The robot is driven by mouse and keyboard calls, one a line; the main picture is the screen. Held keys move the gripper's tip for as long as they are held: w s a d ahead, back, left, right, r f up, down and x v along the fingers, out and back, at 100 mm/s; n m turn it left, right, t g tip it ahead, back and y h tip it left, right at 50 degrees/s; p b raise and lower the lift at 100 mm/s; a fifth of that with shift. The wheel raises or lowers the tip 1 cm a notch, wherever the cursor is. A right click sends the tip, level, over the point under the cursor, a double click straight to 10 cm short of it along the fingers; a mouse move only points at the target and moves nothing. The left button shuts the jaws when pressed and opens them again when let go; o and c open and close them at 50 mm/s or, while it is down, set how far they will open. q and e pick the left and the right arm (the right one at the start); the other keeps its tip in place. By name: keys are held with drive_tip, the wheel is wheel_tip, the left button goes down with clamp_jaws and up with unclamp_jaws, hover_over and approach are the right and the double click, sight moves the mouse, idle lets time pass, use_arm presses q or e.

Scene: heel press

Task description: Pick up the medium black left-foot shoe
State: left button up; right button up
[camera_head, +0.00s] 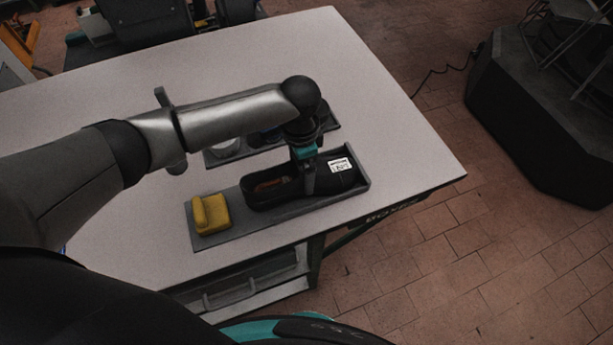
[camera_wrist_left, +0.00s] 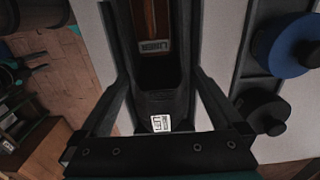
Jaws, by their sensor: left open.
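The black shoe (camera_head: 335,179) lies in a grey tray (camera_head: 236,230) near the table's front right edge. It has a white label with small print on its toe part and a brown insole showing in its opening. My left gripper (camera_head: 309,180) points down at the middle of the shoe. In the left wrist view the open fingers (camera_wrist_left: 160,85) stand on either side of the shoe (camera_wrist_left: 160,103), which lies between them; whether they touch it I cannot tell. The near finger hides part of the shoe in the head view. My right gripper is not in view.
A yellow block (camera_head: 211,214) sits at the tray's left end. Behind is a second tray (camera_head: 215,160), partly hidden by my arm. The left wrist view shows a blue round piece (camera_wrist_left: 283,45) and a black one (camera_wrist_left: 262,110) beside the shoe. The table's (camera_head: 390,120) right side is clear.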

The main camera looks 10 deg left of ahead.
use_arm(q)
drive_tip(key=shift+w+r, duration=0.1)
drive_tip(key=c, duration=1.5)
